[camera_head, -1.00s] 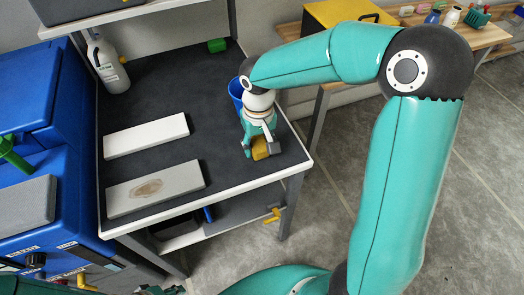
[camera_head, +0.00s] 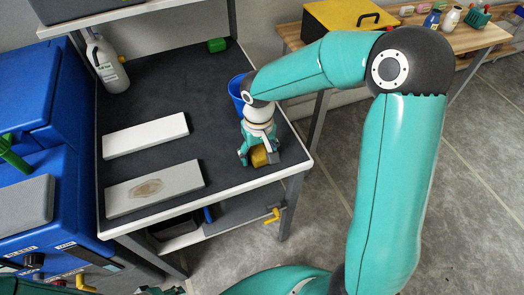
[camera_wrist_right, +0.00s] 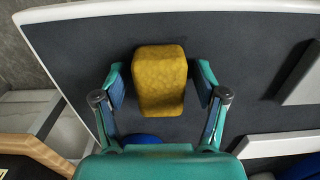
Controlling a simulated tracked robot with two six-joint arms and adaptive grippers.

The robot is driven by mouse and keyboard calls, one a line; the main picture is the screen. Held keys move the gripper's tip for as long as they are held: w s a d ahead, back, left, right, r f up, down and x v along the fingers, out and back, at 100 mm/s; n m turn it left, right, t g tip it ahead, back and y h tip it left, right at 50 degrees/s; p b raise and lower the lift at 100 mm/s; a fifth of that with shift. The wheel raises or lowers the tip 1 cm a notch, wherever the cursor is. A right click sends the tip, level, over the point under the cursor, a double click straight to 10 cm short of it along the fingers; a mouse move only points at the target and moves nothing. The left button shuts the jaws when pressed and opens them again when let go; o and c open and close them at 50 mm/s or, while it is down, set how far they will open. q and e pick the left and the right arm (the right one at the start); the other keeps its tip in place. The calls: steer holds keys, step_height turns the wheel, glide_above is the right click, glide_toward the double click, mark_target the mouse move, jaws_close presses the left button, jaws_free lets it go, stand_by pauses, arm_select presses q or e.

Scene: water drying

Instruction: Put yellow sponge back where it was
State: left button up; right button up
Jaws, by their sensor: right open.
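The yellow sponge (camera_head: 259,157) rests on the dark mat of the workbench, near its right front edge. It also shows in the right wrist view (camera_wrist_right: 160,80) as a block between the fingers. My right gripper (camera_head: 259,154) is open around the sponge, with a finger on each side. In the right wrist view the open gripper (camera_wrist_right: 160,86) has a clear gap on both sides of the sponge. A small dark and teal part at the bottom edge of the head view may be my left gripper (camera_head: 160,291); its jaws cannot be made out.
A blue cup (camera_head: 236,92) stands just behind my right gripper. Two pale boards lie left of it, a plain one (camera_head: 146,135) and one with a brown wet stain (camera_head: 154,189). A grey bottle (camera_head: 105,62) and a green block (camera_head: 216,45) are farther back. The mat between them is free.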

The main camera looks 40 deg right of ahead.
mark_target(259, 150)
steer(key=shift+r, duration=0.15)
step_height(259, 150, up, 12)
steer(key=p, duration=0.1)
stand_by(0.4)
stand_by(0.3)
